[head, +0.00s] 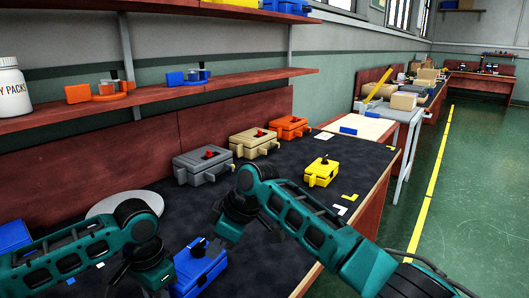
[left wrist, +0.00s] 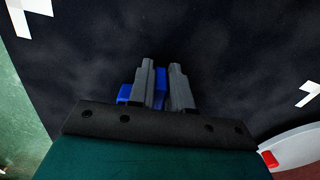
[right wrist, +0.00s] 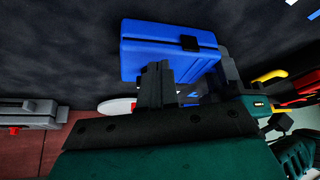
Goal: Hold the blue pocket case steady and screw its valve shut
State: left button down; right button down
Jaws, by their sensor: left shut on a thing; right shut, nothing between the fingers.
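The blue pocket case (head: 203,272) is at the bottom of the head view, with a dark part on its top that I cannot make out clearly. My left gripper (left wrist: 162,85) is shut on a blue part of the case; only bits of blue (left wrist: 126,93) show around its fingers. In the right wrist view the case (right wrist: 150,50) appears large, with a black piece on its edge. My right gripper (right wrist: 156,84) is shut and empty, its fingertips close to the case; contact cannot be told. In the head view the right gripper (head: 228,230) is just above and right of the case.
A round pale plate (head: 100,208) lies behind my left arm. Shelves run above the bench.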

jog(key=shift+w+a, duration=0.3)
jog(key=shift+a, duration=0.2)
dwell(1.0)
jog(key=shift+w+d, duration=0.15)
jog(key=shift+w, duration=0.2)
dwell(0.3)
jog(key=shift+w, duration=0.65)
jog(key=shift+w, duration=0.1)
jog(key=shift+d, duration=0.1)
dwell(0.3)
jog(key=shift+d, duration=0.3)
jog(key=shift+r, duration=2.95)
